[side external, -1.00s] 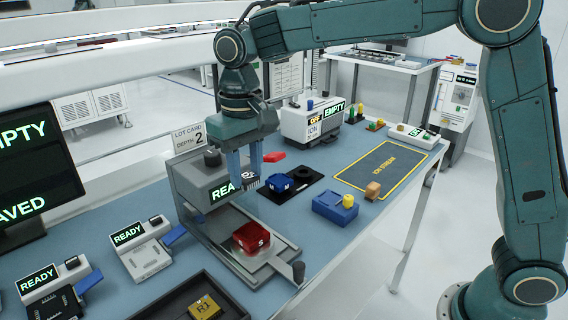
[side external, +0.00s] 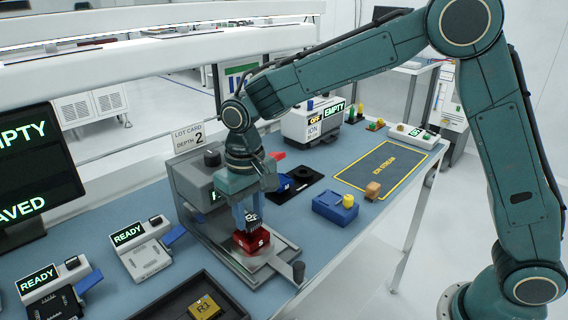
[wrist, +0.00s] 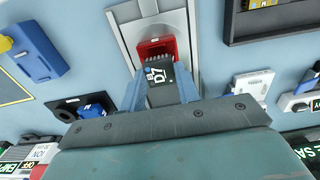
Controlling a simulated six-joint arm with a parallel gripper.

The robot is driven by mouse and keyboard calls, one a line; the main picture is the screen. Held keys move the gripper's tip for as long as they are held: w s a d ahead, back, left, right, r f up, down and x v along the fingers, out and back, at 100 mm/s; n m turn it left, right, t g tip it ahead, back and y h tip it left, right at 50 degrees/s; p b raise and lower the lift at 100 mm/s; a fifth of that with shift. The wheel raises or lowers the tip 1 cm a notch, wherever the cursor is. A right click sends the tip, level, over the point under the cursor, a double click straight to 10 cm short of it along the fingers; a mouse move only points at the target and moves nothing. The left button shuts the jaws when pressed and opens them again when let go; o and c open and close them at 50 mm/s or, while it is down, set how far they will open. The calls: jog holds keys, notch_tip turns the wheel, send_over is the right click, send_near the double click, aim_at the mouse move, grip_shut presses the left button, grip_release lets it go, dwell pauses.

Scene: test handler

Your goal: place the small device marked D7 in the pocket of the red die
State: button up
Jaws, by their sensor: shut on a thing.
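The small dark device marked D7 (wrist: 157,80) is held between the fingers of my gripper (wrist: 160,88). In the side view the device (side external: 252,217) is just above the red die (side external: 250,242), at the lower end of my gripper (side external: 248,212). The red die sits on the metal slide of the grey machine (side external: 200,185) and carries a white S on its front. In the wrist view the red die (wrist: 157,48) shows just beyond the device. The device covers part of the die, so the pocket is mostly hidden. I cannot tell whether device and die touch.
A dark tray (side external: 163,308) with a gold block marked R1 (side external: 204,307) lies at the front. A blue block (side external: 283,185) sits on a black plate behind my gripper. A blue box with a yellow knob (side external: 335,207) stands to the right.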

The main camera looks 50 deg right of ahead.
aim_at(250, 218)
jog(key=shift+f, duration=0.9)
jog(key=shift+f, duration=0.1)
jog(key=o, duration=0.9)
notch_tip(250, 218, up, 12)
jog(key=shift+r, duration=0.15)
